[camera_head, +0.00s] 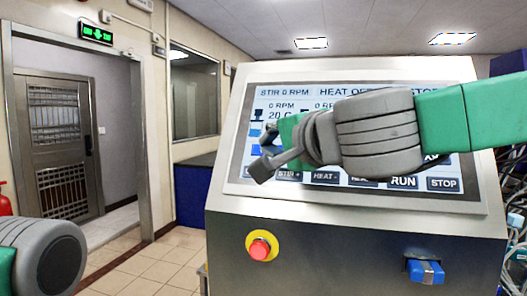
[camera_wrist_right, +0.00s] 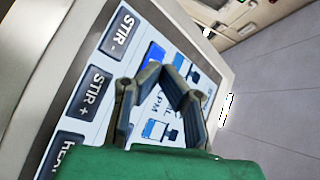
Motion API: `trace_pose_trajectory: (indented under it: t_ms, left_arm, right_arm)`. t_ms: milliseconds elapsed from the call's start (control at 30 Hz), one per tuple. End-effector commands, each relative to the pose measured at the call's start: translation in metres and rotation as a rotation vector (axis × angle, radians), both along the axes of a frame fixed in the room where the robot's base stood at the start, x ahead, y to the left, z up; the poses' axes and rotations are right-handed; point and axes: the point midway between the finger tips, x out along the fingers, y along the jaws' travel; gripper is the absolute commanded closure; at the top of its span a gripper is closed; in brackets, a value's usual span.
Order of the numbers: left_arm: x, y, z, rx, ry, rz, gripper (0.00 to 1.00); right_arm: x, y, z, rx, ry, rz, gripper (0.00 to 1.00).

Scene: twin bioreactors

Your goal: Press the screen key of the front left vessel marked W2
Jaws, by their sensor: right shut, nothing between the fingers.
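The tilted touch screen (camera_head: 236,160) sits on a pale console in the head view. My right gripper (camera_head: 258,172) is shut and empty in front of its lower left part, its arm covering the screen's middle. In the right wrist view the shut fingers (camera_wrist_right: 162,74) lie over the screen between a blue key (camera_wrist_right: 155,53) and small vessel pictures (camera_wrist_right: 184,68). I cannot tell whether the tips touch the glass. No W2 mark is readable; the arm and fingers hide part of the keys. My left gripper is out of view.
Along the screen's bottom are a STIR + key (camera_wrist_right: 89,93), a HEAT - key (camera_head: 325,177), a RUN key (camera_head: 403,182) and a STOP key (camera_head: 443,184). A red emergency button (camera_head: 260,248) and a blue connector (camera_head: 425,272) are on the console's front. Open floor lies left.

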Motion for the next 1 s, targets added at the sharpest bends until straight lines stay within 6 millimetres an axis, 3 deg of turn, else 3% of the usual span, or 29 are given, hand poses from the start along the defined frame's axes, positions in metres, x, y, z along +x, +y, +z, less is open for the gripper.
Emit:
trace_pose_trajectory:
  t_ms: [367, 1000]
  left_arm:
    - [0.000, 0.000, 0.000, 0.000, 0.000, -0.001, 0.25]
    - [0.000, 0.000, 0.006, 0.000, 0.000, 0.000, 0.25]
  right_arm:
    - [0.001, 0.003, -0.001, -0.003, 0.001, -0.001, 1.00]
    - [-0.008, 0.026, 0.005, -0.001, 0.000, -0.001, 1.00]
